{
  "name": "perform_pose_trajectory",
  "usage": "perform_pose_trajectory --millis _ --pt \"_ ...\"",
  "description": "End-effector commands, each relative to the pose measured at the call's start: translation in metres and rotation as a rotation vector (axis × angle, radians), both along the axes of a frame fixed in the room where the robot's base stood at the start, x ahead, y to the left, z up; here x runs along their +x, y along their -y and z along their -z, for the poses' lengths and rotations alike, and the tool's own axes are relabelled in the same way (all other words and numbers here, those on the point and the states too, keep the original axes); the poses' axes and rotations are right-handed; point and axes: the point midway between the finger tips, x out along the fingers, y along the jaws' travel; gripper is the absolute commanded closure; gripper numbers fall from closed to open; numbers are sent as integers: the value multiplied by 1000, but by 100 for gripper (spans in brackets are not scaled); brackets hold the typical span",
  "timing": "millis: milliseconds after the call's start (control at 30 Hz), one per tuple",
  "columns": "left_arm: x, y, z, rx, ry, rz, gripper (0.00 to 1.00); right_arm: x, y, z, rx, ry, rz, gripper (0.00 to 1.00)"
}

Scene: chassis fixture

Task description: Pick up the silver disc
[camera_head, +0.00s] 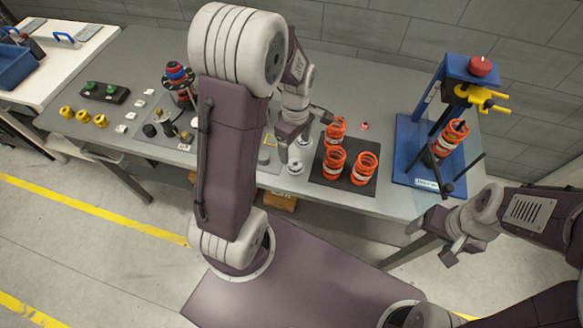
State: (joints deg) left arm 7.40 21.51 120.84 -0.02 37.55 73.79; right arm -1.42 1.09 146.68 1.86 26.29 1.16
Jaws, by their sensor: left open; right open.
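A small silver disc (295,168) lies on the grey table, left of the black mat with orange springs. Another small silver piece shows just behind it, partly hidden by my gripper. My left gripper (294,145) points down just above and behind the silver disc, its jaws open, apparently not touching the disc. My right gripper (455,245) is open and empty, off the front right edge of the table.
Several orange springs (334,161) stand on a black mat (350,188) right of the disc. A blue press (400,176) holding a spring stands further right. Yellow rings (83,116) and small parts lie at left. My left arm hides the table's middle.

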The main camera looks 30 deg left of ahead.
Motion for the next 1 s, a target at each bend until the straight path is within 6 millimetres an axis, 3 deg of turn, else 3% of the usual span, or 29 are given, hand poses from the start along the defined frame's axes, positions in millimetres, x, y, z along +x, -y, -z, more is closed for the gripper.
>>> perform_pose_trajectory --millis 167,367,600,867,900,1000 --pt "-2 1 28 -1 -6 2 20 0 0 -1 0 0 0 23" --pt "-2 1 37 0 -4 3 20 0 0 -1 0 0 0 23" --pt "-4 2 79 -1 -6 3 20 0 0 -4 0 0 0 23" --pt "-3 2 85 0 -1 3 20 0 0 -4 0 0 0 23" --pt "-3 2 85 0 -1 3 22 0 0 -4 0 0 0 23" --pt "-3 2 85 -1 -1 3 50 0 0 -4 0 0 0 23"
